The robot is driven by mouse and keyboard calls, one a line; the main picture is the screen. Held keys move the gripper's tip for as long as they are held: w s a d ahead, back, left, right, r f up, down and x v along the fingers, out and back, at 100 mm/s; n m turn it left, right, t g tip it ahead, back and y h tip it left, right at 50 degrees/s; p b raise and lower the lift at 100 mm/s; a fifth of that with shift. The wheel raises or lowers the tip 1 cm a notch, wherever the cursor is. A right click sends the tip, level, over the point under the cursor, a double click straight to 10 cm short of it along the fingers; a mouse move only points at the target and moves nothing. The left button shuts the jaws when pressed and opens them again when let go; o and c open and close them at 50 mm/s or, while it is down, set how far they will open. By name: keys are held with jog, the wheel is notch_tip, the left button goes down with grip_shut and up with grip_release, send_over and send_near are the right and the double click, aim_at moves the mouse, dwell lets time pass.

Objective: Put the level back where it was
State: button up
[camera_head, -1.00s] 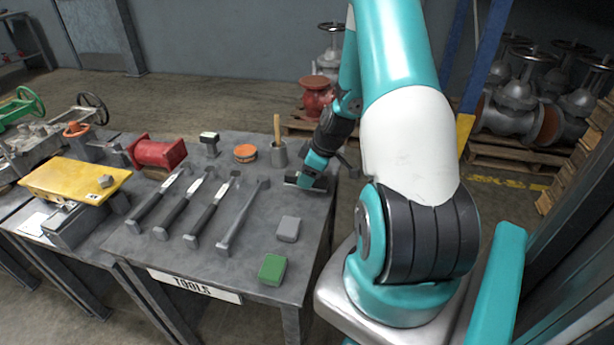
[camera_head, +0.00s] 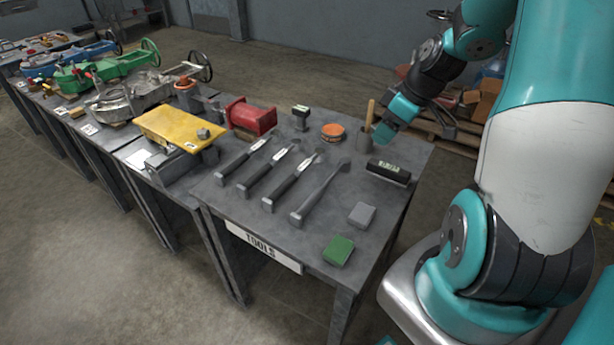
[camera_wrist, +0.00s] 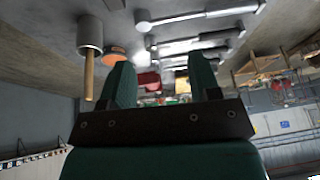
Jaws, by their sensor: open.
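I do not make out the level in the wrist view.
Several long-handled tools (camera_head: 282,175) lie in a row left of the level. A grey block (camera_head: 361,214) and a green block (camera_head: 338,250) lie in front. An orange-topped tin (camera_head: 333,131) and a red flanged part (camera_head: 250,118) stand behind.

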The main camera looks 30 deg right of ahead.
jog(key=a+r+n+g+y, duration=0.1)
jog(key=a+r, duration=0.2)
jog(key=a, duration=0.5)
jog(key=a+r, duration=0.3)
jog(key=a, duration=0.4)
jog(key=s+a+r+n+g, duration=0.1)
jog(key=s+a+r, duration=0.5)
jog(key=s+a, duration=0.8)
jog(key=a+g, duration=0.1)
jog(key=a, duration=0.2)
jog(key=shift+s+a+g+y, duration=0.15)
jog(key=shift+a+g+y, duration=0.15)
jog(key=shift+a+g, duration=0.1)
jog(key=shift+r, duration=0.1)
notch_tip(320, 180, up, 9)
jog(key=p, duration=0.8)
jog(key=shift+f+p, duration=0.2)
jog(key=shift+p, duration=0.15)
